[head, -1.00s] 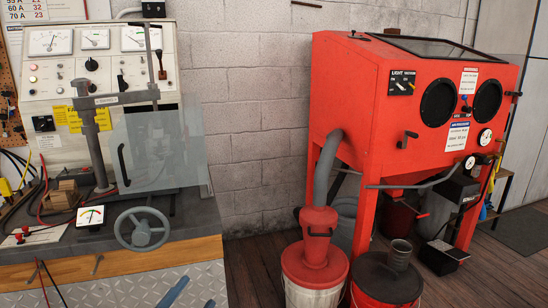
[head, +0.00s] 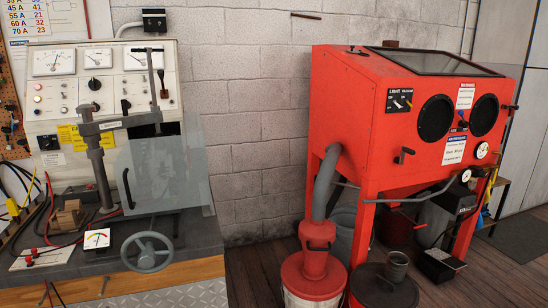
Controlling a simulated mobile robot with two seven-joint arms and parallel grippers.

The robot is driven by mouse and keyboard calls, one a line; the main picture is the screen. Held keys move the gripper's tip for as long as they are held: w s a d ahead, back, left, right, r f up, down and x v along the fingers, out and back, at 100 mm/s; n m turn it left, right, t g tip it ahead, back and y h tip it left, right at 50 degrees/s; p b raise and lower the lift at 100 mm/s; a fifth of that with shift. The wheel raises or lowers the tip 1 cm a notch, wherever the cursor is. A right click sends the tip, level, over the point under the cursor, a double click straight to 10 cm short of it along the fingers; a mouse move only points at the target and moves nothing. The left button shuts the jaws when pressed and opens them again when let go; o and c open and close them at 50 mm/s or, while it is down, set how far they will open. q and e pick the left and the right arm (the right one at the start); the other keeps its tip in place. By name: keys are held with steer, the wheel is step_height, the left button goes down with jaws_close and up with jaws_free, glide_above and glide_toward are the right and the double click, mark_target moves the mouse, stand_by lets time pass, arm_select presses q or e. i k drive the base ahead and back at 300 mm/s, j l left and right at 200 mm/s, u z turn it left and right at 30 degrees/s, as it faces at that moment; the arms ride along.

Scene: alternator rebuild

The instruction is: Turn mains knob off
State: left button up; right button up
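A grey test bench panel (head: 112,112) stands at the left in the head view, with dial gauges, small lamps and several knobs. A black square switch plate (head: 48,142) with a small knob is on its lower left, beside a yellow label (head: 70,135). A round black knob (head: 95,83) sits below the middle gauge. The labels are too small to read, so I cannot tell for sure which knob is the mains one, nor its setting. Neither of my grippers is in view.
A clear guard (head: 165,170), a clamp post (head: 99,175) and a handwheel (head: 147,252) stand in front of the panel. Wires and a small meter (head: 97,239) lie on the bench top. A red blasting cabinet (head: 365,110) and red dust collector (head: 313,270) stand at right.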

mark_target(47, 145)
steer(key=u, duration=1.35)
steer(key=i+j+z, duration=0.1)
steer(key=z, duration=0.9)
steer(key=i+j+z, duration=0.1)
steer(key=j+z, duration=0.85)
steer(key=j, duration=0.5)
steer(key=k+j+z, duration=0.15)
steer(key=j, duration=0.45)
steer(key=i, duration=0.05)
